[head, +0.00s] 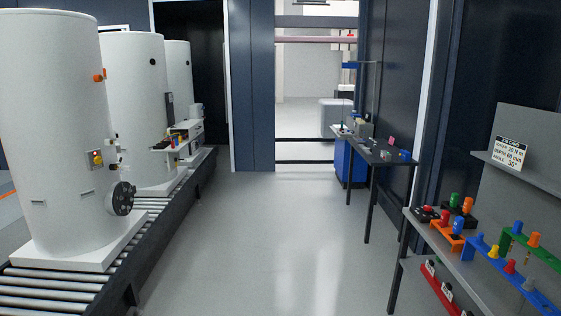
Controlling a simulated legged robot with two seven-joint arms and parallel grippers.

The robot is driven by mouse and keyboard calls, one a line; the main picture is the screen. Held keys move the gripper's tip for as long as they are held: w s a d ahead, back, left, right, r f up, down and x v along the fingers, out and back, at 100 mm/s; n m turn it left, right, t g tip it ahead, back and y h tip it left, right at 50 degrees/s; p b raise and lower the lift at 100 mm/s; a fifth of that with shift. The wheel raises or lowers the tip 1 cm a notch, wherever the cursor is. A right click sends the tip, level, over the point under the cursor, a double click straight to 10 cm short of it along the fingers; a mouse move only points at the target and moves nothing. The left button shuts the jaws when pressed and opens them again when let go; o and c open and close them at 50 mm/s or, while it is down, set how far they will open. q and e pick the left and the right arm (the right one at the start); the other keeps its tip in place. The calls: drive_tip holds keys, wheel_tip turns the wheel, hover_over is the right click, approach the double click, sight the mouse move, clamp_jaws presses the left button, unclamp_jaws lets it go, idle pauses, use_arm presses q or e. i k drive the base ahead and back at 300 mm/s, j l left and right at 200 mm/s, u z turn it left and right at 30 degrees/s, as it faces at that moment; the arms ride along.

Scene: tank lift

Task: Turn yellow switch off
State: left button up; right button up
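A small yellow part (96,158), which looks like a switch plate, sits on the front of the nearest white tank (55,110) at the left. It is too small to tell which position it is in. A dark round flange (123,198) sticks out of the same tank, lower and to the right. An orange part (100,75) is higher up on the tank. Neither of my grippers is in view.
White tanks stand in a row on a roller conveyor (58,283) along the left. A grey workbench (463,262) with coloured tool holders is at the right, with a dark table (375,156) behind it. The floor (265,240) between is clear, leading to a doorway.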

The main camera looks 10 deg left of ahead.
sight(97, 160)
drive_tip(key=u, duration=1.6)
drive_tip(key=i+l, duration=0.1)
drive_tip(key=i, duration=1)
